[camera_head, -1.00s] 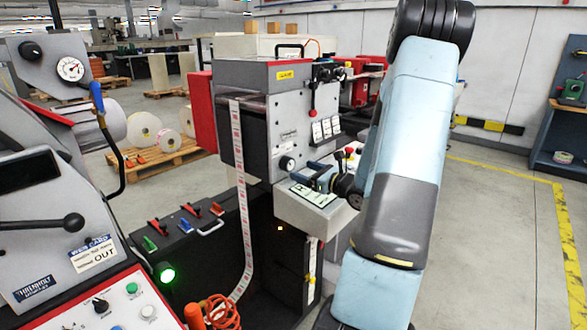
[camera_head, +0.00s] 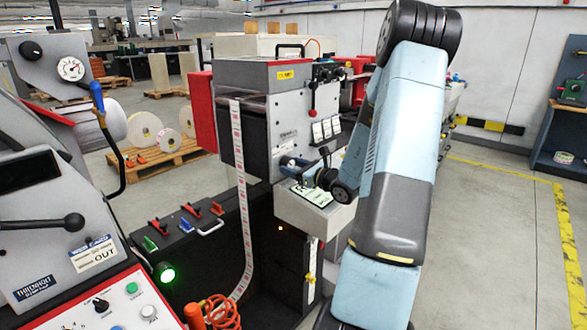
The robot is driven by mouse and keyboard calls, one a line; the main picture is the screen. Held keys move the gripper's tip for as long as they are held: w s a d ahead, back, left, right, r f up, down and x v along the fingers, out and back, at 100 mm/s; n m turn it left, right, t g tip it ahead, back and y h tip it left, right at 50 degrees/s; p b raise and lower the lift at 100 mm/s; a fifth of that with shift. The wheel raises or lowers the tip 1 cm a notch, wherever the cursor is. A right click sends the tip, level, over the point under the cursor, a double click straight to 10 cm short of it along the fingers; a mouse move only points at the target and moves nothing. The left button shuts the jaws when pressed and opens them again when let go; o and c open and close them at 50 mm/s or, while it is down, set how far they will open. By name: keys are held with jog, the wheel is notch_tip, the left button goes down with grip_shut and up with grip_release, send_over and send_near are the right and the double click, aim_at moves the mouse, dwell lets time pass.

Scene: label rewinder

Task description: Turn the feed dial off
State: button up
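The grey rewinder head (camera_head: 287,125) stands in the middle of the head view. A round black dial on a pale plate showed low on its front face a second ago, and I take it for the feed dial. It is now mostly hidden behind my gripper (camera_head: 288,167). My gripper reaches in from the right, with its fingertips at the dial. I cannot tell whether the fingers touch it or only stand in front of it. The finger gap is too small and covered to judge. The dial's pointer and marks cannot be read.
A ledge with a green-edged card (camera_head: 312,194) juts out just below my gripper. A red-knobbed lever (camera_head: 312,112) and white switches (camera_head: 326,129) sit above it. The printed label web (camera_head: 241,190) hangs to the left. A control panel (camera_head: 110,305) with a black knob (camera_head: 101,305) fills the lower left.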

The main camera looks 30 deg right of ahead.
jog(key=c, duration=0.6)
jog(key=shift+m, duration=0.3)
jog(key=m, duration=0.3)
jog(key=shift+m, duration=2)
jog(key=o, duration=1)
